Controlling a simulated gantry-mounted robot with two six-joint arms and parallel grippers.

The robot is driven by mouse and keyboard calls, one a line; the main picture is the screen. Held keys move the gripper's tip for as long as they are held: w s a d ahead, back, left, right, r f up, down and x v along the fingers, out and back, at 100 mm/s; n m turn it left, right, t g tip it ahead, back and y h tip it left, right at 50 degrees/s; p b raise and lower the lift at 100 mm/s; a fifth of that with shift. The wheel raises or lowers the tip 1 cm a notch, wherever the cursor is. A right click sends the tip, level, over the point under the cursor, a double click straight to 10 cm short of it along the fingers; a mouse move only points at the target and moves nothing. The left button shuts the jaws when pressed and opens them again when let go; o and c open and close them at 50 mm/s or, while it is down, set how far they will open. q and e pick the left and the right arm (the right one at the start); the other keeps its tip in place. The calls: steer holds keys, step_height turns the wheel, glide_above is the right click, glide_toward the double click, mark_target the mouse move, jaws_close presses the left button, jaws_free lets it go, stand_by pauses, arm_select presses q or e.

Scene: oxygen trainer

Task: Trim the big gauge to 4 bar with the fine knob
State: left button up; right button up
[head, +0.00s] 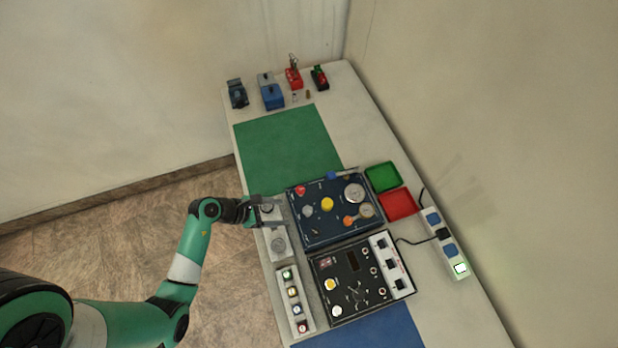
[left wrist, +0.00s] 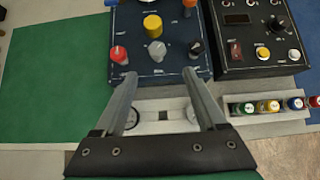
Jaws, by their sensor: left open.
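The dark blue trainer panel (head: 322,233) lies on the table in the head view. The large pale gauge (head: 354,192) is at its far right; its reading is too small to tell. The panel carries a red knob (left wrist: 119,54), a grey knob (left wrist: 157,49), a dark knob (left wrist: 195,47) and a yellow knob (left wrist: 152,24). I cannot read which one is the fine knob. My left gripper (left wrist: 160,74) is open and empty, with its fingers pointing toward the panel's near edge. It shows in the head view (head: 270,212) beside the panel's left side. My right gripper is not in view.
A black panel (head: 340,282) sits beside the blue one. A pale base with dials (left wrist: 158,115) lies below my fingers. A strip of coloured buttons (head: 294,300), green (head: 382,177) and red (head: 400,203) trays, and a power strip (head: 446,246) are nearby. The green mat (head: 290,150) is clear.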

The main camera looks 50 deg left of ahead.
mark_target(307, 210)
arm_select(q)
steer(key=b+x, duration=0.3)
steer(key=x, duration=0.8)
steer(key=shift+w, duration=0.45)
steer(key=shift+a, duration=0.1)
jaws_close()
